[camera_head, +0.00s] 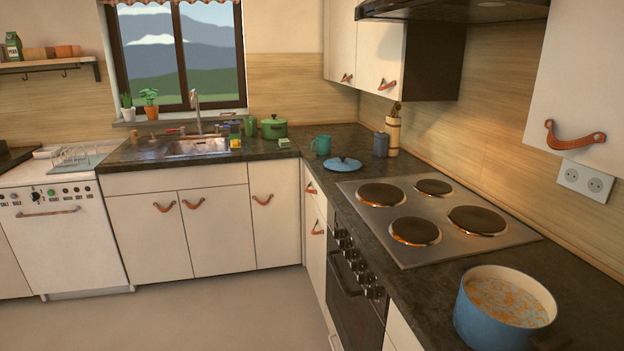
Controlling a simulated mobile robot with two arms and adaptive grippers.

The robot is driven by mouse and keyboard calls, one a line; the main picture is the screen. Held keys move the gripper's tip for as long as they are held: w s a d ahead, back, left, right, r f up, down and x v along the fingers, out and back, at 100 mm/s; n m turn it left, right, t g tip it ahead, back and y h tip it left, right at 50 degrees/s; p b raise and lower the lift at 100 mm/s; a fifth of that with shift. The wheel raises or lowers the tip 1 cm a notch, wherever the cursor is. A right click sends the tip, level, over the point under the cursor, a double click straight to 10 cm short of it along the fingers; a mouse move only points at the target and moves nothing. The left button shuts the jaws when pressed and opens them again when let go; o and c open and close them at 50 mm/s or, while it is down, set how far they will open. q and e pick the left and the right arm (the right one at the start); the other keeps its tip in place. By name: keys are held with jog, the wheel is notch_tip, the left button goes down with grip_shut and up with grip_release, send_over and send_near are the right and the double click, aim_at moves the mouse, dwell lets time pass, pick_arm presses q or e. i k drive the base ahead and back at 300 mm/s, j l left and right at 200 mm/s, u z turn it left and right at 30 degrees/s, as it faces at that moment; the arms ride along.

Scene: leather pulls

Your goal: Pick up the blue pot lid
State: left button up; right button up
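The blue pot lid (343,164) lies flat on the dark countertop, just beyond the far left corner of the stove. It has a small knob on top, and nothing rests on it. A blue pot (491,325) stands uncovered on the counter at the front right, with orange pieces in a pale liquid inside. Neither of my grippers shows in the head view.
The cooktop (437,257) with several dark plates lies between pot and lid. A teal mug (321,145) and a grey-blue canister (381,144) stand close behind the lid. A green pot (274,129) is farther back. Upper cabinets (378,56) hang above; the floor (200,315) is clear.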

aim_at(341, 164)
jog(key=i+j+u, duration=0.35)
jog(key=i, duration=0.55)
jog(key=i+j+u, duration=0.1)
jog(key=i+u, duration=0.25)
jog(key=i, duration=0.55)
